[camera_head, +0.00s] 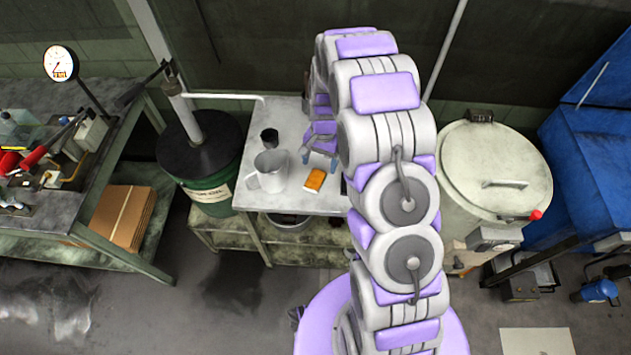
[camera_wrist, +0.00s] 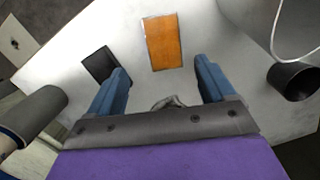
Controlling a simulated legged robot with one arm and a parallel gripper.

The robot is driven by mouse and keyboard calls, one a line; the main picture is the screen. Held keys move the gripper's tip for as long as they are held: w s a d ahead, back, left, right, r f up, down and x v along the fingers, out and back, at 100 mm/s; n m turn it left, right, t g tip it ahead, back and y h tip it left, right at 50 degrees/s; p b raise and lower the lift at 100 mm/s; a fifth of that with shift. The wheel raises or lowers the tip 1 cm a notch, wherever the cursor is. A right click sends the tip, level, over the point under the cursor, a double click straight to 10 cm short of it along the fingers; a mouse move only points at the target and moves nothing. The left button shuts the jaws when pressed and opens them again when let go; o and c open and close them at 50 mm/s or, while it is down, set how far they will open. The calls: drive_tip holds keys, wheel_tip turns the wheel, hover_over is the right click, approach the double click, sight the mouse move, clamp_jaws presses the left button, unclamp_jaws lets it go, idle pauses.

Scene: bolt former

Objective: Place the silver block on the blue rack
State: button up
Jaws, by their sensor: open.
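I cannot clearly pick out a silver block in either view. I also see nothing that is surely a blue rack. My gripper (camera_head: 320,160) is over the grey-white table (camera_head: 317,201), pointing down. In the wrist view my gripper (camera_wrist: 161,68) has its two blue fingers wide apart, with nothing held between them. A small grey metallic thing (camera_wrist: 173,102) shows between the fingers, partly hidden by the gripper body; I cannot tell what it is. An orange box (camera_wrist: 163,43) with pale edges lies just beyond the fingertips, and also shows in the head view (camera_head: 315,180).
A grey pitcher (camera_head: 271,170) and a black cup (camera_head: 269,138) stand left of my gripper. A flat black square (camera_wrist: 100,64) lies near one finger. A round lidded vessel (camera_head: 492,170) and large blue machinery (camera_head: 590,150) stand right; a dark drum (camera_head: 205,165) stands left.

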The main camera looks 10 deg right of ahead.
sight(315, 179)
drive_tip(key=shift+f, duration=0.75)
drive_tip(key=f, duration=0.1)
drive_tip(key=a+f+b, duration=0.1)
drive_tip(key=f, duration=0.1)
drive_tip(key=s+a+f, duration=0.1)
drive_tip(key=shift+f, duration=0.4)
drive_tip(key=shift+d+f, duration=0.1)
drive_tip(key=shift+f, duration=0.05)
drive_tip(key=shift+d, duration=0.15)
drive_tip(key=shift+w, duration=0.1)
drive_tip(key=shift+c, duration=0.7)
clamp_jaws()
drive_tip(key=shift+r, duration=0.25)
